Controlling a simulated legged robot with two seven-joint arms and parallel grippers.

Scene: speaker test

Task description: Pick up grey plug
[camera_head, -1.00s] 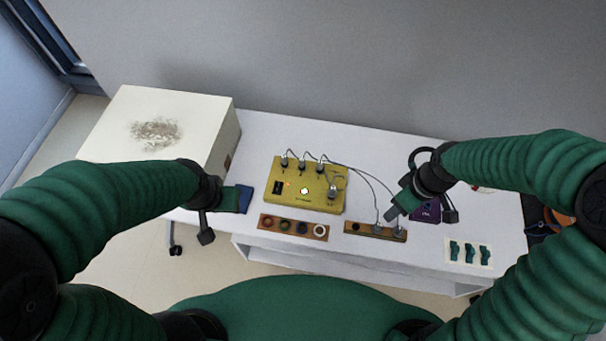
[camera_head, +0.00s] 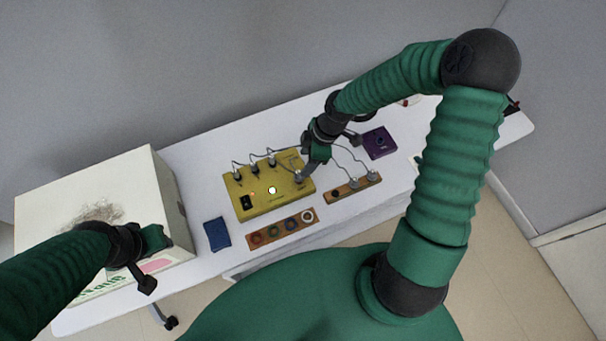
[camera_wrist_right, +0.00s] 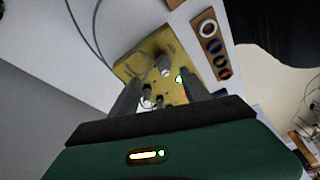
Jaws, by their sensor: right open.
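The yellow box (camera_head: 262,203) on the white table has several plugs with dark cables along its back edge. A grey plug (camera_head: 299,176) stands at its right end, and it also shows in the right wrist view (camera_wrist_right: 163,65) with a looped cable beside it. My right gripper (camera_head: 306,167) is open just above this plug. In the right wrist view its two fingers (camera_wrist_right: 163,92) are apart, with the plug beyond them and nothing held. My left gripper (camera_head: 150,262) is at the lower left, in front of the white carton; its jaw opening is unclear.
A wooden strip with coloured rings (camera_head: 283,228) lies in front of the yellow box. A second strip (camera_head: 341,193) holds plugs to its right. A purple box (camera_head: 379,143) is farther right, and a blue block (camera_head: 217,233) lies left. The white carton (camera_head: 110,185) fills the table's left end.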

